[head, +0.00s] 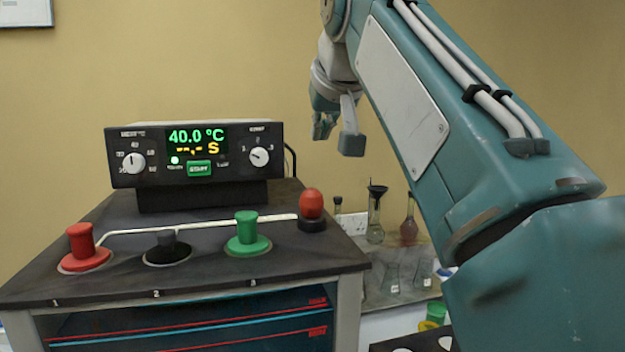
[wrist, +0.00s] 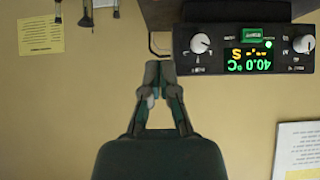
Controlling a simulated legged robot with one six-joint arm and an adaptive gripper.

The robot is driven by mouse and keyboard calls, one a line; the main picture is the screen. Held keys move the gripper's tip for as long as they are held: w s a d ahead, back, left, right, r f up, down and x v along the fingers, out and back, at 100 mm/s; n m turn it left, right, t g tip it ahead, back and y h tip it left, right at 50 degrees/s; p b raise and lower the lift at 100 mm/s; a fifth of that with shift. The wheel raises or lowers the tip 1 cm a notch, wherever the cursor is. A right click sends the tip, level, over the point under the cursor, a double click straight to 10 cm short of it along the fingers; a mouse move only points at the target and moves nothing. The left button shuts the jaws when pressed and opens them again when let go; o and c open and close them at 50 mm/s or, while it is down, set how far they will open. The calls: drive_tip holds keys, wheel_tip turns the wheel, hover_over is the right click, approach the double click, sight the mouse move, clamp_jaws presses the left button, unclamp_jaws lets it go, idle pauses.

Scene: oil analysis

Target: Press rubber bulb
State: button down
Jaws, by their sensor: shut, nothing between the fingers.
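The red rubber bulb (head: 312,203) stands upright on a black base at the right rear corner of the dark bench top, at the end of a white tube. My gripper (head: 325,130) is up in the air, above and to the right of the bulb in the head view, apart from it. In the wrist view my gripper (wrist: 160,68) has its fingertips together with nothing between them. The bulb does not show in the wrist view.
The black control unit (head: 150,178) reads 40.0 °C and stands behind the red (head: 82,240), black (head: 167,246) and green (head: 247,228) stoppers. Glassware, including a funnel flask (head: 376,225), stands on a lower shelf at right. The wall behind is bare near my gripper.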

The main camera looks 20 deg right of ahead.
hover_over(313, 195)
wheel_tip(313, 195, down, 6)
drive_tip(key=shift+f, duration=1.5)
drive_tip(key=shift+f, duration=0.1)
